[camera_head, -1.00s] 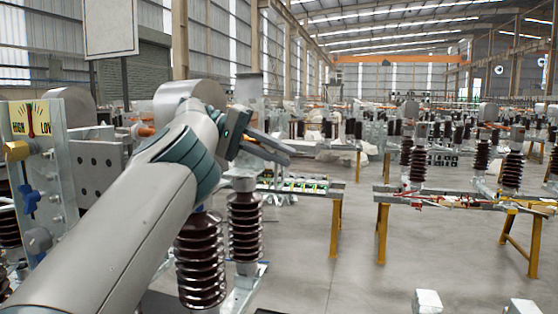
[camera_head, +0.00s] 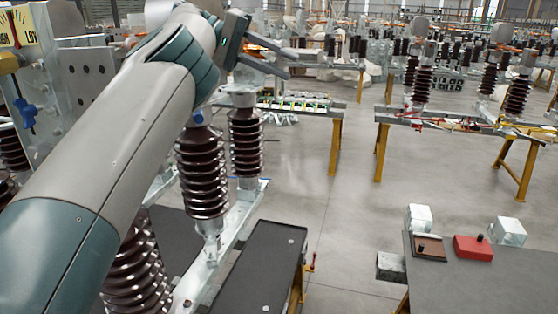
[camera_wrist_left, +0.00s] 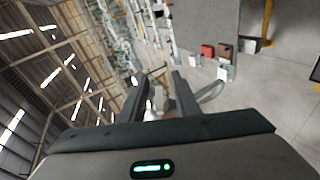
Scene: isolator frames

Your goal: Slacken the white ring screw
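My left gripper (camera_head: 284,58) reaches in from the left in the head view, above the brown ribbed insulators (camera_head: 245,140). Its two fingers are apart. In the left wrist view the left gripper (camera_wrist_left: 160,82) also shows two separated fingers, with nothing clearly held between them. A small whitish shape and a curved grey part lie beyond the fingers; I cannot tell whether either is the white ring screw. I cannot make out the white ring screw in the head view, where my arm covers part of the equipment. My right gripper is not in view.
A metal panel with a blue knob (camera_head: 27,112) stands at the left, close to my arm. A dark bench (camera_head: 262,268) lies below. A grey table (camera_head: 480,280) with a red box (camera_head: 473,248) is at the lower right. Open floor lies between.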

